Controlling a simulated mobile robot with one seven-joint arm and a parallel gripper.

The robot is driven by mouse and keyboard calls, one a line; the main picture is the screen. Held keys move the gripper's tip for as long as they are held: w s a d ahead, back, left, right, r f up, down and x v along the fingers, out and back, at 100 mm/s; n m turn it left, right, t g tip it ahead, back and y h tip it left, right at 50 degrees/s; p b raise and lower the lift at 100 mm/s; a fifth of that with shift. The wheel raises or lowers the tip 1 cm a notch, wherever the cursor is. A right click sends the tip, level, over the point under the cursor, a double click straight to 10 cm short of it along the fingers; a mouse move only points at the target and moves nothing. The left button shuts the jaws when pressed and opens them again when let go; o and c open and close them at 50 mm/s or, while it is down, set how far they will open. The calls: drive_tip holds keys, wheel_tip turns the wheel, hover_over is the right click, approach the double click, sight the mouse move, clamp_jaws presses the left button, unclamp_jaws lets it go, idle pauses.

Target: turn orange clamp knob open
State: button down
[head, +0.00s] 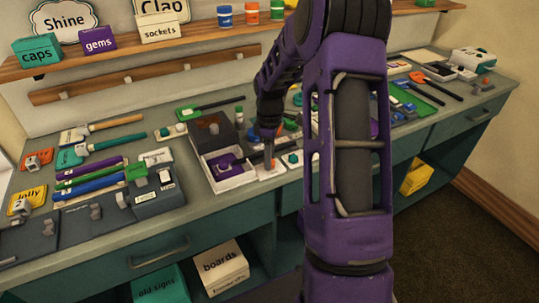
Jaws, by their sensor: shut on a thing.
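My gripper (268,150) points down over the front part of the counter, right of the open white box. It is shut on the orange clamp knob (268,164), of which only a small orange part shows between and below the fingers. The knob sits on a small white base (270,174) near the counter's front edge. The fingers hide most of the knob, so its turn angle cannot be told.
A teal knob (292,158) on a white base stands just right of my gripper. The open box (235,184) with a purple insert is close on the left. Several tools and brushes lie on the counter. Shelves with labelled boxes hang behind.

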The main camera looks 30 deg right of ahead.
drive_tip(key=shift+n, duration=1.1)
drive_tip(key=shift+c, duration=2.2)
unclamp_jaws()
wheel_tip(320, 180, up, 18)
drive_tip(key=shift+w+f, duration=0.25)
drive_tip(key=shift+w, duration=0.05)
